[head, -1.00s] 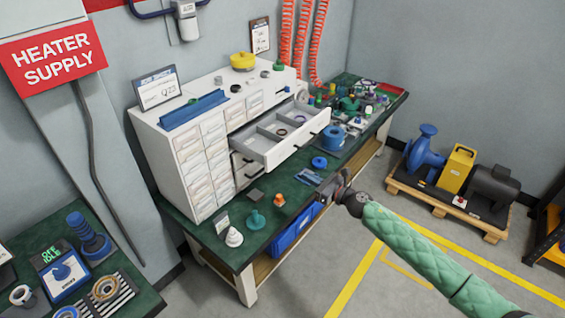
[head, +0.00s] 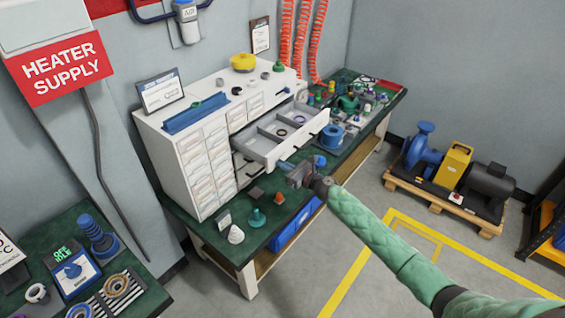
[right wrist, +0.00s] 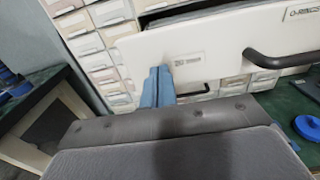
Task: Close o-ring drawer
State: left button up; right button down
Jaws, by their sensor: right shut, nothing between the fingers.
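The o-ring drawer (head: 283,143) is pulled out of the white cabinet (head: 195,165). Its inside is split into compartments with small rings in them. In the right wrist view its white front (right wrist: 225,50) carries an o-rings label and a dark bar handle (right wrist: 283,60). My right gripper (head: 286,166) is shut and empty at the drawer front, near its left end. Its blue fingertips (right wrist: 158,86) reach the lower edge of the front, left of the handle; I cannot tell if they touch. My left gripper is not in view.
A blue bin (head: 295,226) sits below the bench top. The floor in front is clear.

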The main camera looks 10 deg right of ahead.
aim_at(260, 152)
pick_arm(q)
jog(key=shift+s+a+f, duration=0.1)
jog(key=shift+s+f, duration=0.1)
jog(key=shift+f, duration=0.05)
pick_arm(e)
jog(key=shift+w+a, duration=0.15)
jog(key=shift+w+a, duration=0.1)
jog(key=b+x, duration=0.5)
jog(key=x, duration=0.6)
jog(key=shift+f, duration=0.15)
jog(key=b+x, duration=0.3)
jog(key=x, duration=0.4)
jog(key=shift+w, duration=0.1)
jog(key=shift+w+a+r, duration=0.1)
jog(key=shift+r, duration=0.3)
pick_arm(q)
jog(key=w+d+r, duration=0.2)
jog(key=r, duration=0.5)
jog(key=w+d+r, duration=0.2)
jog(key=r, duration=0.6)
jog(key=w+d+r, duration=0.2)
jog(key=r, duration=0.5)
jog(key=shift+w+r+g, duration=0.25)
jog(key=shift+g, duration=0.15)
